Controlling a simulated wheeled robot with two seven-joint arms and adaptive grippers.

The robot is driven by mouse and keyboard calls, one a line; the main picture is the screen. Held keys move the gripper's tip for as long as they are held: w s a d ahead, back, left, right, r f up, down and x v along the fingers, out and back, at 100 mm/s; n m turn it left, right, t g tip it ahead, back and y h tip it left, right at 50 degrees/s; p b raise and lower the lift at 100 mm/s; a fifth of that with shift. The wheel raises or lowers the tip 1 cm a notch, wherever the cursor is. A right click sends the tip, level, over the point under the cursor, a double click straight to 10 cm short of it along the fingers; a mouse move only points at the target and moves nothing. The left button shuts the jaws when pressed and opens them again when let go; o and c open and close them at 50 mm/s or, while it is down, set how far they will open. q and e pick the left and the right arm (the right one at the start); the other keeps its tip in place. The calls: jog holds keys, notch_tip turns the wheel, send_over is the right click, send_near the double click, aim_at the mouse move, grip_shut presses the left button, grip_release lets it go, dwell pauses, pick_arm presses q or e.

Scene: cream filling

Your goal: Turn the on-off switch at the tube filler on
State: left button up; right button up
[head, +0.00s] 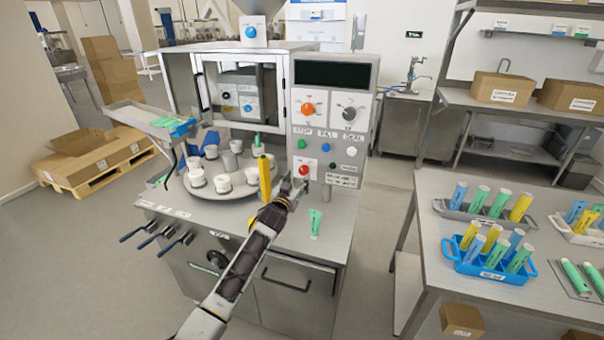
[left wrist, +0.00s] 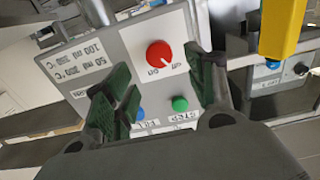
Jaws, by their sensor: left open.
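The tube filler (head: 270,80) stands at the centre of the head view, with a control panel on its right side. The on-off switch (head: 304,170) is a round red knob low on that panel. In the left wrist view the red switch (left wrist: 158,54) sits on a white plate with off and on labels, upside down. Its setting cannot be read surely. My left gripper (head: 294,188) is just in front of the lower panel. In the left wrist view its two green-padded fingers (left wrist: 164,88) are apart, with the switch visible between and beyond them. My right gripper is not in view.
A yellow upright part (head: 265,177) stands just left of my gripper, by a round turntable (head: 226,188) with white cups. A green tube (head: 315,223) lies on the machine's table. A side table (head: 430,195) with tube racks is at the right.

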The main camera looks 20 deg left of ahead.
aim_at(303, 171)
pick_arm(q)
jog(key=shift+w+d, duration=0.15)
jog(key=shift+w, duration=2.85)
jog(key=c, duration=1)
